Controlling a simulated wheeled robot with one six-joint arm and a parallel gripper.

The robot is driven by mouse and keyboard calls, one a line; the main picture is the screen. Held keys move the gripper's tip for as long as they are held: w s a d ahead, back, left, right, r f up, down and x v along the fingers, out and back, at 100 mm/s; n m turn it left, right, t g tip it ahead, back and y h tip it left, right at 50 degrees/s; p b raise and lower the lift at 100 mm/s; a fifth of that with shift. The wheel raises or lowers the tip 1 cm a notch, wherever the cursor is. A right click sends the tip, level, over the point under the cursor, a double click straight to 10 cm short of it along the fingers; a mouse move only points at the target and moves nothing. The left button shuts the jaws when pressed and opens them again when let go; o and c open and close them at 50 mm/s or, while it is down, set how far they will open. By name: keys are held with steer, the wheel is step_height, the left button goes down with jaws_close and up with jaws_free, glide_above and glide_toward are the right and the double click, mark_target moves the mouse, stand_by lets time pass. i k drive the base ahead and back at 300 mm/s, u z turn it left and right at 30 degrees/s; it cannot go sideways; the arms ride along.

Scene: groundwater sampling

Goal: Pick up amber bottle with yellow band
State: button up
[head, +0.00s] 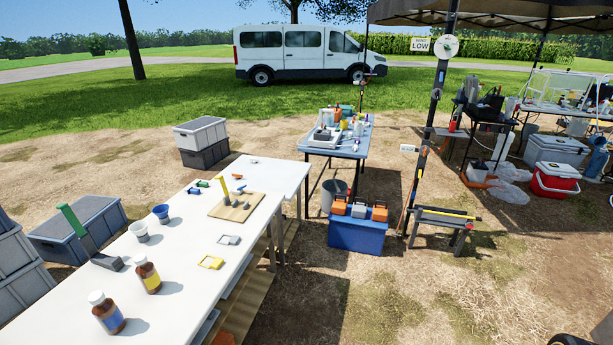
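The amber bottle with a yellow band (147,275) stands upright on the long white table (205,270), in the lower left of the head view. It has a white cap. A second amber bottle with a blue band (107,313) stands nearer to me on the same table, in front and to the left, with a gap between the two. My gripper is not in view.
A wooden board (236,206) lies farther back. Grey crates (80,230) stand left of the table.

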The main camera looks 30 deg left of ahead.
mark_target(148, 277)
steer(key=i, duration=1.35)
steer(key=u, duration=4)
steer(key=i, duration=1.65)
steer(key=u, duration=0.05)
